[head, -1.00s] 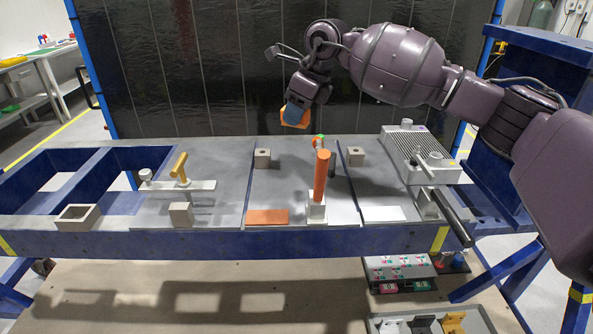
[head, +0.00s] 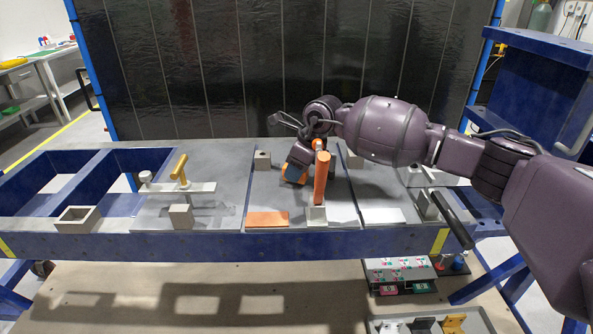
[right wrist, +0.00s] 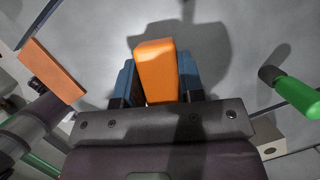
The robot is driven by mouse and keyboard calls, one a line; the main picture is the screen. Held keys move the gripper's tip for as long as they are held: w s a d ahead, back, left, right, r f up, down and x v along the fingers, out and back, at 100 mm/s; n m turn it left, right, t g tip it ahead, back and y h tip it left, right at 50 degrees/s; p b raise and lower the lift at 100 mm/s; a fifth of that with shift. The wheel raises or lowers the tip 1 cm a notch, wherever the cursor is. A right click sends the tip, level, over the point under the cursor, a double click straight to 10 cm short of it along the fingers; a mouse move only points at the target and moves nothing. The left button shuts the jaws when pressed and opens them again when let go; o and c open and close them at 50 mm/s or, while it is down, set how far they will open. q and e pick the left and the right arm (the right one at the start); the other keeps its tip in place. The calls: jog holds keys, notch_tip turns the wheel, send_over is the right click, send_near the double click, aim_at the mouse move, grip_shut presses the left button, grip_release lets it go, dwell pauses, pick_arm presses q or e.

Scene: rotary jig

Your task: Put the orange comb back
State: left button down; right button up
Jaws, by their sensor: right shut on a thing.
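My right gripper (head: 294,170) is low over the middle of the bench, behind and left of an upright orange handle (head: 321,180). It is shut on an orange blocky piece, taken as the orange comb (right wrist: 156,70), which sits between the blue fingers in the right wrist view. No teeth show on it. In the head view the piece is mostly hidden by the gripper, and I cannot tell whether it touches the bench. A flat orange pad (head: 267,219) lies at the bench's front; the wrist view also shows an orange plate (right wrist: 52,70) at left. My left gripper is out of view.
A lever with a yellow handle (head: 180,168) stands left. Small grey blocks (head: 262,160) and an open grey box (head: 78,219) sit on the bench. A green-ended rod (right wrist: 297,93) is close at right in the wrist view. A white pad (head: 382,215) lies front right.

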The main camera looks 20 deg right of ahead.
jog(key=shift+f, duration=0.3)
jog(key=shift+f, duration=0.15)
jog(key=o, duration=1)
jog(key=shift+c, duration=0.2)
jog(key=shift+r, duration=0.35)
jog(key=v, duration=1.1)
jog(key=shift+d+r, duration=0.15)
jog(key=shift+r, duration=0.15)
jog(key=shift+s, duration=0.1)
